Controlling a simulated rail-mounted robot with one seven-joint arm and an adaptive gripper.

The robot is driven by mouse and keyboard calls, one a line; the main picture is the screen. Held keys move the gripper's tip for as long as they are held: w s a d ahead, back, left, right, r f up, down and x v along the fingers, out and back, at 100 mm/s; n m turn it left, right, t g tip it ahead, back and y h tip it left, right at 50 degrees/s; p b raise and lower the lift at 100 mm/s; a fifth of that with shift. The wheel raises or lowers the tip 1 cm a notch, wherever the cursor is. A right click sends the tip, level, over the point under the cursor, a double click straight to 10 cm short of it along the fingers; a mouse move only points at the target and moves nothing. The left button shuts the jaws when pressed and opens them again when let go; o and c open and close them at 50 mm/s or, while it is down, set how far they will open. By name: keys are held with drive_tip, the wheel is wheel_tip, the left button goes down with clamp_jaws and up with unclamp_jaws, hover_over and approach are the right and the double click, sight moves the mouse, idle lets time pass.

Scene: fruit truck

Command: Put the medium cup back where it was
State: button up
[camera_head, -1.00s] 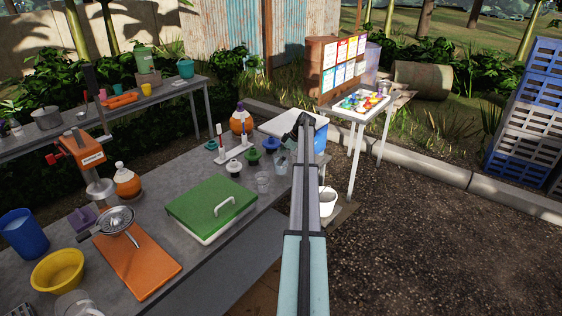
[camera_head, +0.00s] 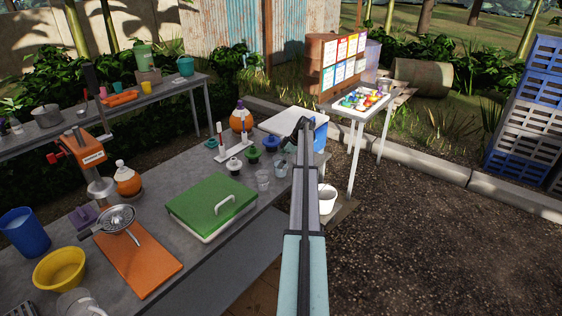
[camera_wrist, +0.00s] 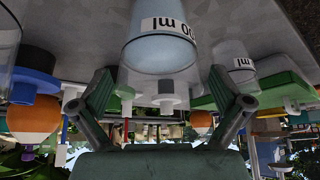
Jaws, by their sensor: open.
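A clear measuring cup, apparently the medium cup (camera_head: 281,168), stands on the grey table beside my arm. In the wrist view, which looks upside down, a large clear cup (camera_wrist: 162,50) with a partly cut-off "ml" label shows beyond my gripper (camera_wrist: 160,80). The two fingers are spread wide with the cup framed between them; no grip shows. A second clear cup (camera_head: 263,181) stands just left of it and also shows in the wrist view (camera_wrist: 238,66). My gripper is mostly hidden by my arm in the head view.
A green-lidded box (camera_head: 205,212) stands in front of the cups. Dark green (camera_head: 253,157), blue (camera_head: 270,144) and white-and-dark (camera_head: 234,165) knobbed items stand close behind them. An orange-filled bottle (camera_head: 241,122) and a white cooler (camera_head: 292,124) are farther back.

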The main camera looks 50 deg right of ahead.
drive_tip(key=shift+r, duration=0.1)
drive_tip(key=b+v, duration=0.4)
drive_tip(key=v, duration=0.8)
